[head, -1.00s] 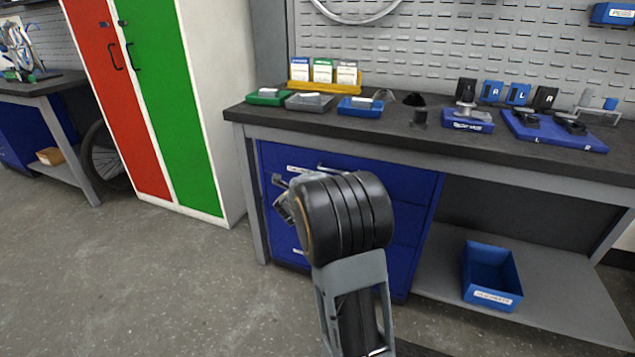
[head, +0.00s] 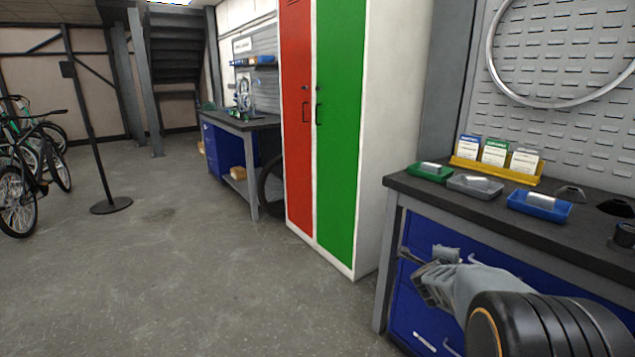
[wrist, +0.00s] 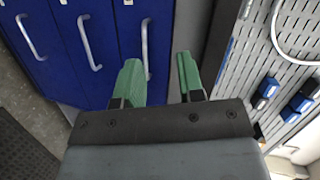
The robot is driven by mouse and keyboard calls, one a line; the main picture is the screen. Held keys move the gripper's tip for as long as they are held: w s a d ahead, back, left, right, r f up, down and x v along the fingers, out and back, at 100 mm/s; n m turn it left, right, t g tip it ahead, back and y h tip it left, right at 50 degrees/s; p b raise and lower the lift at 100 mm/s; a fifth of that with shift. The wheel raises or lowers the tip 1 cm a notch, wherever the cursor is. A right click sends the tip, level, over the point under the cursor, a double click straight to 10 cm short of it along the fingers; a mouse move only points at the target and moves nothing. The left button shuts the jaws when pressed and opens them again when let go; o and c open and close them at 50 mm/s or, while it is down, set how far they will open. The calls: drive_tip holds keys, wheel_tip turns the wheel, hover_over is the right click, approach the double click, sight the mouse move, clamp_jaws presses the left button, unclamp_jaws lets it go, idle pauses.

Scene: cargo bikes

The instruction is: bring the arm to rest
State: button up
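My gripper (wrist: 160,82) shows in the wrist view with its two green fingers apart and nothing between them. Beyond them are the blue drawer fronts (wrist: 65,45) and the grey edge of the workbench. In the head view my gripper (head: 418,272) is at the lower right, in front of the bench's blue drawers (head: 415,312) and below the worktop. My arm reaches up from the lower right corner. Whether the fingers touch the drawers cannot be told.
The workbench (head: 600,215) carries a green tray (head: 430,172), a grey tray (head: 475,186), a blue tray (head: 540,206) and a yellow card holder (head: 495,170). A red and green locker (head: 340,110) stands left of it. The floor (head: 190,280) at left is clear; bikes (head: 30,165) stand far left.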

drive_tip(key=s+a+r+n+y+p, duration=0.4)
drive_tip(key=a+r+n+y+p, duration=0.1)
drive_tip(key=a+r+n+p, duration=0.3)
drive_tip(key=s+a+r+n+y+p, duration=0.35)
drive_tip(key=a+r+n+p, duration=0.25)
drive_tip(key=a+r, duration=0.3)
drive_tip(key=s+a+r+n+g+p, duration=0.1)
drive_tip(key=s+r+n+g+p, duration=0.1)
drive_tip(key=s+n+p, duration=0.1)
drive_tip(key=s+a+r+n+g+y+p, duration=0.1)
drive_tip(key=s+r+n+g+p, duration=0.2)
drive_tip(key=s, duration=0.5)
drive_tip(key=s+a+r+n+g+p, duration=0.1)
drive_tip(key=s+r+n+g+p, duration=0.1)
drive_tip(key=s+p, duration=0.4)
drive_tip(key=r+n, duration=0.1)
drive_tip(key=n, duration=0.1)
drive_tip(key=shift+s+a+n, duration=0.25)
drive_tip(key=shift+a+n, duration=0.05)
drive_tip(key=shift+a, duration=0.1)
drive_tip(key=shift+y, duration=0.25)
